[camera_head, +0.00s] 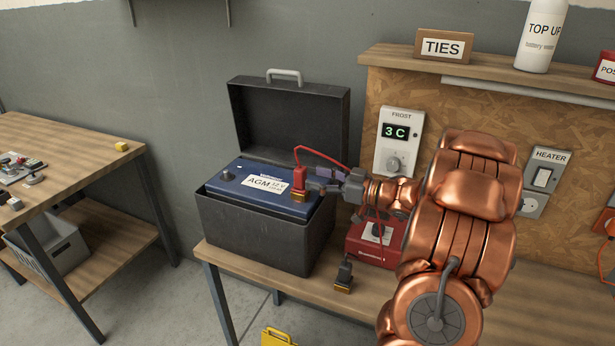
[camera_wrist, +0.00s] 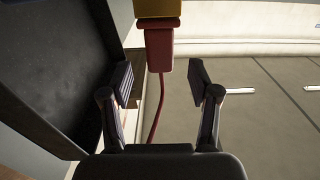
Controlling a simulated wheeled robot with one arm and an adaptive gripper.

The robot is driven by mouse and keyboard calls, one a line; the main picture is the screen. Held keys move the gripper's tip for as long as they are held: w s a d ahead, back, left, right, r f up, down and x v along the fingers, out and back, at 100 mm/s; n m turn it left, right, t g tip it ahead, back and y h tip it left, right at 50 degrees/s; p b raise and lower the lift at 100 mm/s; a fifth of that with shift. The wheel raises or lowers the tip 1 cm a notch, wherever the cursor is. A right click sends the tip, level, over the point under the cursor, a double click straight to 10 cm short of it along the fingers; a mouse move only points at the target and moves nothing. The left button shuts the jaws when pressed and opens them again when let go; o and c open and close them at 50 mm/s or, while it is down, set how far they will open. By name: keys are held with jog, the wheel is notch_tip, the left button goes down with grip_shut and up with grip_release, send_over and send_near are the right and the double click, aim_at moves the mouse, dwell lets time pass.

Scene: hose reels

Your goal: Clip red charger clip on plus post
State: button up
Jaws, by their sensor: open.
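The red charger clip (camera_head: 299,179) stands upright at the right end of the blue AGM battery (camera_head: 241,184), its brass-coloured jaw down at the battery top. Its jaw hides the post there, so I cannot tell how firmly it grips. My gripper (camera_head: 315,184) is just right of the clip. In the wrist view, the red clip (camera_wrist: 159,48) lies just beyond my open gripper (camera_wrist: 160,82), roughly centred between the fingertips, with gaps on both sides. A red cable runs from the clip towards the charger (camera_head: 368,246). A grey post (camera_head: 227,175) shows at the battery's left.
The battery sits in a black case (camera_head: 250,237) with its lid (camera_head: 290,118) open behind. A black clip (camera_head: 344,276) lies on the bench, in front of the charger. A frost thermostat (camera_head: 399,140) is on the board behind my arm. A side table (camera_head: 95,144) stands left.

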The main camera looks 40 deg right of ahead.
jog(key=v, duration=0.7)
jog(key=w+d+r+m+g+h, duration=0.1)
jog(key=w+d+r+m+h, duration=0.2)
jog(key=w+h, duration=0.8)
jog(key=s+a+f+m+g, duration=0.1)
jog(key=s+a+f+g, duration=0.2)
jog(key=s+a, duration=0.8)
jog(key=s+a+f+m+g+y, duration=0.1)
jog(key=s+a+f+g, duration=0.2)
jog(key=s+a+g, duration=0.4)
jog(key=s+a+f+m+g, duration=0.1)
jog(key=s+a+g, duration=0.5)
jog(key=s+a, duration=0.9)
jog(key=s+f, duration=0.1)
jog(key=s, duration=0.4)
jog(key=shift+s+a+f+y, duration=0.25)
jog(key=shift+f+y, duration=0.15)
